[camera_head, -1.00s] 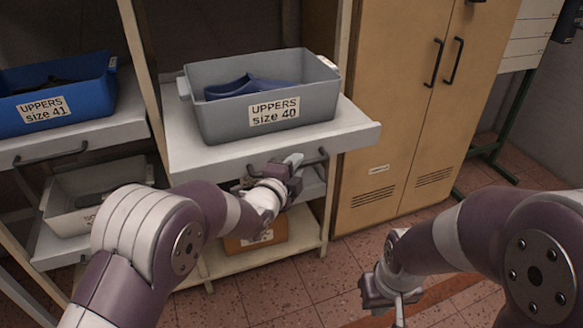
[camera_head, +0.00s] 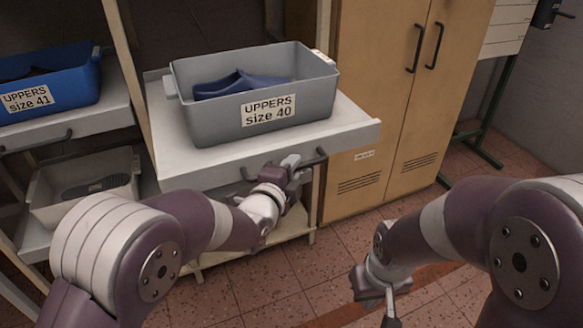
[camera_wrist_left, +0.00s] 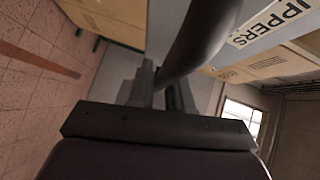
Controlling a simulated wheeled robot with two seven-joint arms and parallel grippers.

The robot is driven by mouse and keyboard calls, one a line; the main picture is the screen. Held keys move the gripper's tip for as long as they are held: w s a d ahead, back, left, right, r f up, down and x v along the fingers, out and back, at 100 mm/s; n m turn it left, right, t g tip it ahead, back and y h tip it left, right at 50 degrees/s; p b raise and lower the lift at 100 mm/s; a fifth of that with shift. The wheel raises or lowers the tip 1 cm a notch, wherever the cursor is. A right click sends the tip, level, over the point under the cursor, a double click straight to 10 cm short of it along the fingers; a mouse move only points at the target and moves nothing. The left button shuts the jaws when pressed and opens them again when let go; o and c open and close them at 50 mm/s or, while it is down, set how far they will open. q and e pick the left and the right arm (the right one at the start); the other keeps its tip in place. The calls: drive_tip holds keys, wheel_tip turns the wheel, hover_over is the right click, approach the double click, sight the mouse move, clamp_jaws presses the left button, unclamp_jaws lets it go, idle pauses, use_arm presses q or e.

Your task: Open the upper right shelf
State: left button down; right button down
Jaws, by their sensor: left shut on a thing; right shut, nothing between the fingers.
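The upper right shelf (camera_head: 350,133) is a pale pull-out shelf that sticks out from the rack. A grey bin (camera_head: 215,118) labelled "UPPERS size 40" stands on it with a blue upper (camera_head: 240,84) inside. My left gripper (camera_head: 295,170) is at the shelf's front, shut on its dark bar handle (camera_head: 318,158). The handle (camera_wrist_left: 195,40) also shows large in the left wrist view, running between the fingers (camera_wrist_left: 160,88). My right gripper (camera_head: 384,300) is shut and empty, low over the floor at the right, apart from everything.
To the left, a blue bin (camera_head: 62,85) labelled "UPPERS size 41" stands on another shelf, with a light bin (camera_head: 85,185) below. A closed tan cabinet (camera_head: 385,90) stands right of the rack. Tiled floor (camera_head: 285,285) in front is clear.

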use_arm(q)
drive_tip(key=c, duration=1.2)
unclamp_jaws()
drive_tip(key=shift+o, duration=0.2)
drive_tip(key=p+v, duration=0.1)
drive_tip(key=v, duration=1.1)
drive_tip(key=shift+s, duration=0.3)
drive_tip(key=shift+a+f, duration=0.1)
drive_tip(key=shift+a, duration=0.05)
